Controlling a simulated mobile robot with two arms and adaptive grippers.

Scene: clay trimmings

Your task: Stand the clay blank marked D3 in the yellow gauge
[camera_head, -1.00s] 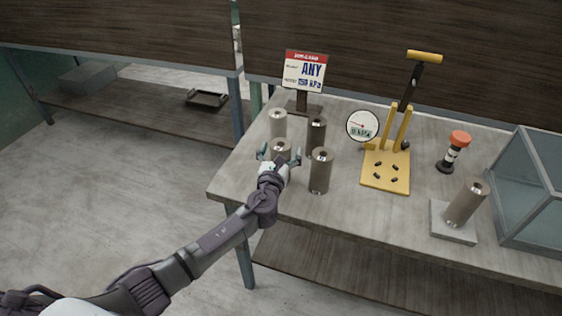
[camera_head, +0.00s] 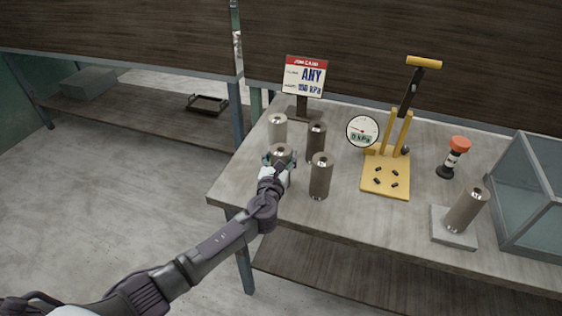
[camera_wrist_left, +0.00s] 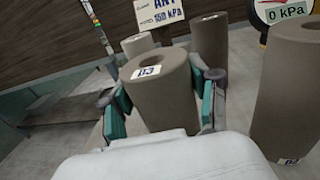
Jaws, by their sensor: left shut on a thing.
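The clay blank D3 is a grey-brown upright cylinder with a hole in its top. It stands on the table at the left in the head view (camera_head: 281,150), and its D3 label faces me in the left wrist view (camera_wrist_left: 158,92). My left gripper (camera_head: 280,160) is shut on it, with teal finger pads (camera_wrist_left: 162,105) on either side. The yellow gauge (camera_head: 385,185) stands to the right, with a flat base, two uprights, a lever with a yellow handle and a round dial (camera_head: 362,130) reading 0 kPa. Its base holds several small black pegs. My right gripper is not in view.
Other clay cylinders stand close by: one behind left (camera_head: 277,130), one behind right (camera_head: 316,142) and one to the right (camera_head: 320,176). A sign (camera_head: 305,76) reads ANY, 150 kPa. Further right are a red-topped lamp (camera_head: 454,157), a tilted cylinder (camera_head: 465,210) on a block and a glass case (camera_head: 535,190).

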